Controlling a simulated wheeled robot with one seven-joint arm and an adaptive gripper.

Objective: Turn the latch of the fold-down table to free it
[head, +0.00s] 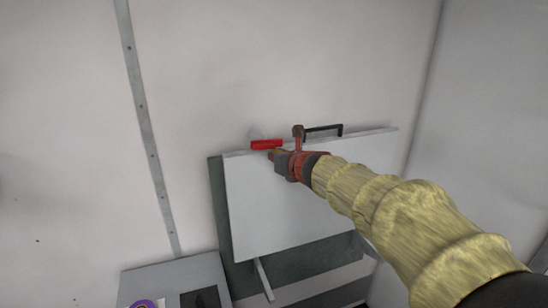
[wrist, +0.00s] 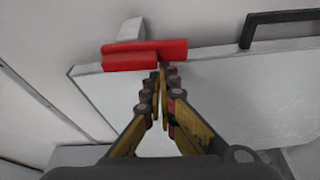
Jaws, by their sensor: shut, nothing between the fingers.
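The latch (head: 266,144) is a red bar at the top edge of the folded-up table, left of its middle. It lies roughly level in the head view. In the wrist view the red latch (wrist: 140,54) lies across the table's top edge, with a grey block behind it. The fold-down table (head: 285,215) is a pale grey panel standing up against the wall. My gripper (head: 275,155) is shut and empty, its tips at the right part of the latch. In the wrist view the gripper tips (wrist: 161,72) overlap the latch's lower right edge; I cannot tell whether they touch.
A black handle (head: 323,128) stands at the table's top edge, right of the latch. A grey box (head: 165,278) is at the lower left. A support strut (head: 263,279) shows below the table. The wall left of the latch is clear.

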